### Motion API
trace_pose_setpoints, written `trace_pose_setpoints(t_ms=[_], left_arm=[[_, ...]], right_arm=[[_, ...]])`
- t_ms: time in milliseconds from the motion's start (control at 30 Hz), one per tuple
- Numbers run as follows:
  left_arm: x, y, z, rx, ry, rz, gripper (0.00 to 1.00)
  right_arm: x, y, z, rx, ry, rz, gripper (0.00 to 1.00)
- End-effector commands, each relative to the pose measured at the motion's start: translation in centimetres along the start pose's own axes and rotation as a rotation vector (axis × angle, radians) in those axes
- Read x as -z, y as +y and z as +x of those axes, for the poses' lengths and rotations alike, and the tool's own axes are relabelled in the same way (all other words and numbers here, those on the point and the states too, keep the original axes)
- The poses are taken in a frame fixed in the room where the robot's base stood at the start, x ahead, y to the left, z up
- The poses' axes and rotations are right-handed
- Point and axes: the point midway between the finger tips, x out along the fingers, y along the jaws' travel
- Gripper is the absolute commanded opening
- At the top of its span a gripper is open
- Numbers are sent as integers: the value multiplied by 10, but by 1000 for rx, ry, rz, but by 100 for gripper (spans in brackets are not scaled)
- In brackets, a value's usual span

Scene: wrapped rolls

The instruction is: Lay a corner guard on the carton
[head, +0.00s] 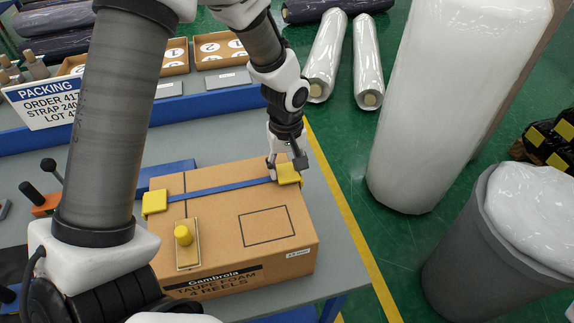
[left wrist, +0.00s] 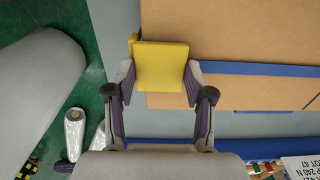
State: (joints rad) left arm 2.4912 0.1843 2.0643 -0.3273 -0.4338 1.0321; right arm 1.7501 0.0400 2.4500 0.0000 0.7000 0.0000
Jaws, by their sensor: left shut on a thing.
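The brown carton (head: 225,205) sits on the grey table, with a blue strap (head: 222,188) across its top. A yellow corner guard (head: 155,203) sits at the strap's left end, on the carton's left edge. My left gripper (head: 287,160) is shut on another yellow corner guard (head: 289,175) at the carton's right edge, by the strap's right end. In the left wrist view this guard (left wrist: 160,66) sits between the two fingers, overlapping the carton's edge (left wrist: 230,30). I cannot tell whether it presses on the carton. My right gripper is out of view.
A plate with a yellow knob (head: 183,236) lies on the carton top. An orange-and-black tool (head: 45,203) lies on the table at left. A packing sign (head: 42,102) stands behind it. Wrapped rolls (head: 455,100) stand on the green floor at right.

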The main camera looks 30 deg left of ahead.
Motion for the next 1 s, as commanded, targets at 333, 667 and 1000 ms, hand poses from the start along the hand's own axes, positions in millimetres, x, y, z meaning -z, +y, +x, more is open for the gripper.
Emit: trace_pose_setpoints(t_ms=[333, 667, 1000], left_arm=[[0, 0, 6, 0, 0, 0, 56], [0, 0, 5, 0, 0, 0, 82], [1, 1, -41, -5, 5, 0, 82]], right_arm=[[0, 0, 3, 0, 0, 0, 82], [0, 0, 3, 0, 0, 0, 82], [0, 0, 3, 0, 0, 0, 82]])
